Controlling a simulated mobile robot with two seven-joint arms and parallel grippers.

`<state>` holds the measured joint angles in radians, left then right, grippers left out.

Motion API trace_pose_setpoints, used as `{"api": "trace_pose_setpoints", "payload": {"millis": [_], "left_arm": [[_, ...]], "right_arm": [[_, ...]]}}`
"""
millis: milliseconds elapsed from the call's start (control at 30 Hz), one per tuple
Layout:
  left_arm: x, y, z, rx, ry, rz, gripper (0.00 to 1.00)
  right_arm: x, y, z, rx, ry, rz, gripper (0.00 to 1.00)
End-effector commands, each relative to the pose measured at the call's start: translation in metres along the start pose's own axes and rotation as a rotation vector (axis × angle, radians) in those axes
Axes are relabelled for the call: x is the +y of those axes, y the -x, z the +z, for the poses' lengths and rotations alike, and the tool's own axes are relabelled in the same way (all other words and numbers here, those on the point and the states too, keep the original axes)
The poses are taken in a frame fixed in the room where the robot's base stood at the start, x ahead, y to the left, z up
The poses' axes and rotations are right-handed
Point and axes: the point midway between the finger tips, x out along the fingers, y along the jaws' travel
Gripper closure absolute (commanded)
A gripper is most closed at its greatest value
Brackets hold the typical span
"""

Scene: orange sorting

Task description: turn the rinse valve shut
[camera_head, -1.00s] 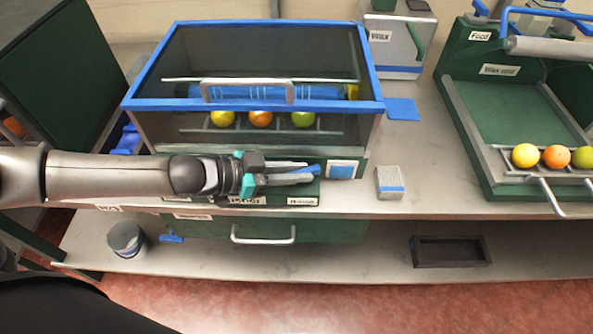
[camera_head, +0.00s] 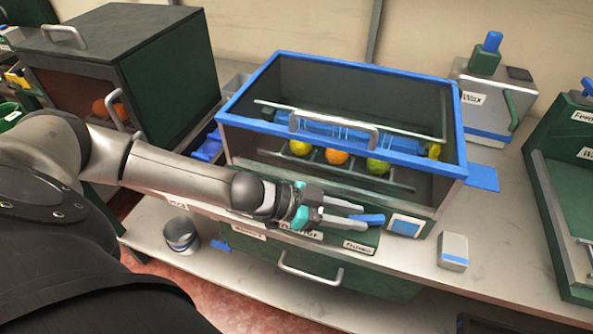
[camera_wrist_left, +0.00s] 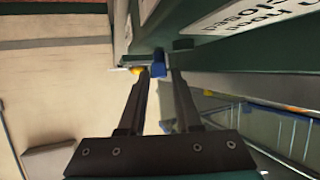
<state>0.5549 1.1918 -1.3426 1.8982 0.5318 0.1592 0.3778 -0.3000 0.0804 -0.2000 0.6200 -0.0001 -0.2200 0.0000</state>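A blue handle (camera_head: 367,219), which looks like the rinse valve's lever, sits on the front of the green washing machine with the blue-framed hood (camera_head: 340,62). My left gripper (camera_head: 352,213) reaches along the machine's front from the left, its fingertips at the handle. In the left wrist view the two fingers (camera_wrist_left: 158,82) are apart, and a blue piece (camera_wrist_left: 158,66) shows between and just beyond their tips. I cannot tell whether the fingers touch it. The valve's mount is mostly hidden behind the gripper. My right gripper is out of view.
The hood is down over several fruits (camera_head: 337,156). A small grey-and-blue box (camera_head: 453,250) stands on the counter to the right. A drawer handle (camera_head: 310,272) juts out below. A dark cabinet (camera_head: 120,70) stands at the left, the wax unit (camera_head: 490,100) at the right.

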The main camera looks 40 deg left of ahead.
Motion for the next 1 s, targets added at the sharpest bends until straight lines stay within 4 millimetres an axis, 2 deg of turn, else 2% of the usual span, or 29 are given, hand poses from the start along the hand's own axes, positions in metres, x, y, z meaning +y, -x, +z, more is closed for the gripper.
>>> {"api": "trace_pose_setpoints", "payload": {"millis": [400, 600, 800, 1000], "left_arm": [[0.001, 0.082, 0.000, -0.004, 0.000, 0.001, 0.68], [0.001, 0.113, -0.001, -0.002, 0.001, 0.003, 0.68], [0.002, 0.130, -0.001, 0.001, 0.000, 0.004, 0.68], [0.002, 0.133, -0.001, 0.004, 0.000, 0.005, 0.68]], "right_arm": [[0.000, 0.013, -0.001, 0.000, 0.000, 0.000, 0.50], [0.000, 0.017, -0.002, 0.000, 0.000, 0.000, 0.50], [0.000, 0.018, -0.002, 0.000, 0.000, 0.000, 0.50], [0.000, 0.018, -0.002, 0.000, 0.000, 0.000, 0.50]]}}
